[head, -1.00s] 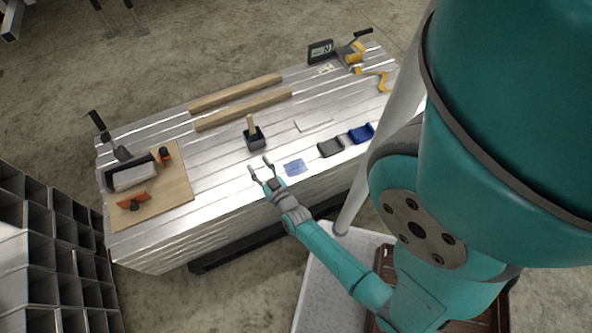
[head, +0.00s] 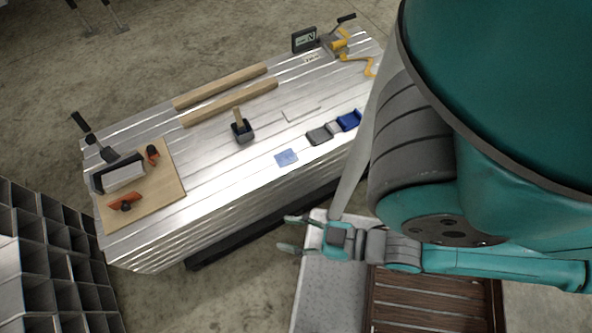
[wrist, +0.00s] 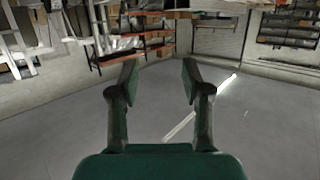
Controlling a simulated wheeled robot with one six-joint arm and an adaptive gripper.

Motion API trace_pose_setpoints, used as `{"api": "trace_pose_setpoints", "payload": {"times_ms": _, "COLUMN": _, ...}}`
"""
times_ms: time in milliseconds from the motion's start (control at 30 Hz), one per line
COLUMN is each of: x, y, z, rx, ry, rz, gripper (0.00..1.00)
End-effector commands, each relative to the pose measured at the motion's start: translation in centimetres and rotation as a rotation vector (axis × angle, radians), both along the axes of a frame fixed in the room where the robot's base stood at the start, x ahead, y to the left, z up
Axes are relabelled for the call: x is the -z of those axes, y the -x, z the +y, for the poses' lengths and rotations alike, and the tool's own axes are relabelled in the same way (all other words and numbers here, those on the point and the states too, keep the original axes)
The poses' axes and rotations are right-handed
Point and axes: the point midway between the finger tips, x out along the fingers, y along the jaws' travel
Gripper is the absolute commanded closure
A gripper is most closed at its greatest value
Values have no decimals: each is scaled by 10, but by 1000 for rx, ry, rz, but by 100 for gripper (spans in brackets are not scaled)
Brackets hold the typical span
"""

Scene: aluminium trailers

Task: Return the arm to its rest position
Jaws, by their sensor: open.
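My gripper (head: 290,234) is open and empty in the head view. It is in front of the near edge of the aluminium stack, above the grey top of my base, with its fingers pointing left. In the wrist view its two fingers (wrist: 160,85) stand apart with nothing between them. Beyond them are grey floor and distant shelves. My arm stretches from the gripper to the right edge of the head view.
The aluminium stack (head: 215,168) carries a blue sheet (head: 286,157), a dark block with a wooden handle (head: 242,131), wooden bars (head: 225,90), a wooden board (head: 170,185) with tools, and dark and blue pieces (head: 348,120). A grey compartment rack (head: 45,240) stands at the left.

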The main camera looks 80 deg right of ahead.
Motion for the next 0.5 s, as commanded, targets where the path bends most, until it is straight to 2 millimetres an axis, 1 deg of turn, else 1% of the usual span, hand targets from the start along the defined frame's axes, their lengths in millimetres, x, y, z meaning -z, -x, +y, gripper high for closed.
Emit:
{"api": "trace_pose_setpoints", "payload": {"times_ms": 33, "x": -8, "y": 4, "z": 2, "rx": -17, "ry": 1, "rz": 7, "gripper": 52}}
{"api": "trace_pose_setpoints", "payload": {"times_ms": 133, "x": -17, "y": 7, "z": 5, "rx": -33, "ry": 1, "rz": 13, "gripper": 52}}
{"api": "trace_pose_setpoints", "payload": {"times_ms": 500, "x": -19, "y": 8, "z": 5, "rx": -37, "ry": 0, "rz": 14, "gripper": 52}}
